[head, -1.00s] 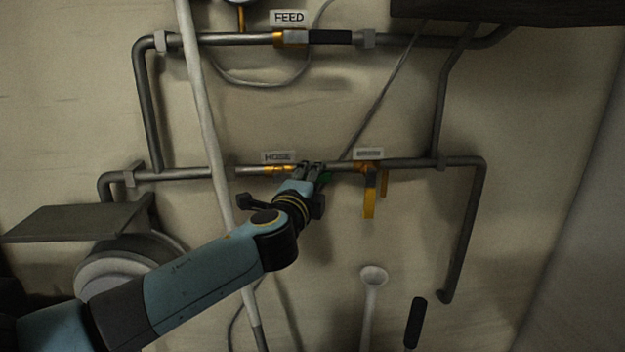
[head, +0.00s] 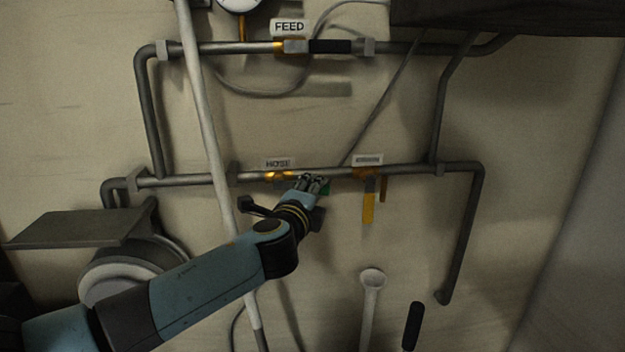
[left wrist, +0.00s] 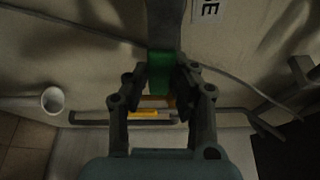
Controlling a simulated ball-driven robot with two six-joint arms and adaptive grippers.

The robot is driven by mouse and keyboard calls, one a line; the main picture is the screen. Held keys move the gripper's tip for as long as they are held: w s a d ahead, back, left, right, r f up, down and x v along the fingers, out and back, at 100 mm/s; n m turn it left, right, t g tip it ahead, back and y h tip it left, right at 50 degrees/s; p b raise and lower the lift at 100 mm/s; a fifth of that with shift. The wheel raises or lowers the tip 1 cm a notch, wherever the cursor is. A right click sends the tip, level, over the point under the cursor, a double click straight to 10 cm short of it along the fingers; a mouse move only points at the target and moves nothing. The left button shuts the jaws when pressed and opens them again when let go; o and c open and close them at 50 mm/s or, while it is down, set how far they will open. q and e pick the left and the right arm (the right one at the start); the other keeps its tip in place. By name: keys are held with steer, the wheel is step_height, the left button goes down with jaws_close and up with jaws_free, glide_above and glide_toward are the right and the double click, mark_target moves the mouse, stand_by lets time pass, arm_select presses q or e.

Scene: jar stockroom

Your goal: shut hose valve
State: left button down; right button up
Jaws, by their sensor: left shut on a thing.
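The hose valve's brass body (head: 281,176) sits on the lower pipe under the HOSE label (head: 278,163) in the head view. Its lever has a green grip (head: 326,190). My left gripper (head: 317,183) is shut on this grip, just below the pipe and right of the valve body. The lever looks tilted slightly down from the pipe; most of it is hidden by the fingers. In the left wrist view the green grip (left wrist: 160,72) lies between the fingers of my left gripper (left wrist: 160,83). My right gripper is not in view.
A valve with a hanging yellow lever (head: 369,205) is close on the right; its label (head: 368,160) is unreadable. The feed valve's black lever (head: 330,46) lies along the upper pipe. A pale pole (head: 205,120) crosses the pipes on the left. A shelf (head: 75,228) juts out at left.

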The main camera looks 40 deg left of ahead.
arm_select(q)
steer(key=s+a+f+m+g+y+p, duration=0.2)
steer(key=s+a+f+m+g+p, duration=0.2)
steer(key=m+p, duration=0.8)
steer(key=shift+s+f+g+p, duration=0.65)
steer(key=shift+g+p, duration=0.65)
steer(key=shift+p, duration=0.65)
steer(key=shift+w+f, duration=0.1)
steer(key=c, duration=1.1)
jaws_free()
steer(key=v, duration=1.2)
steer(key=shift+w, duration=0.1)
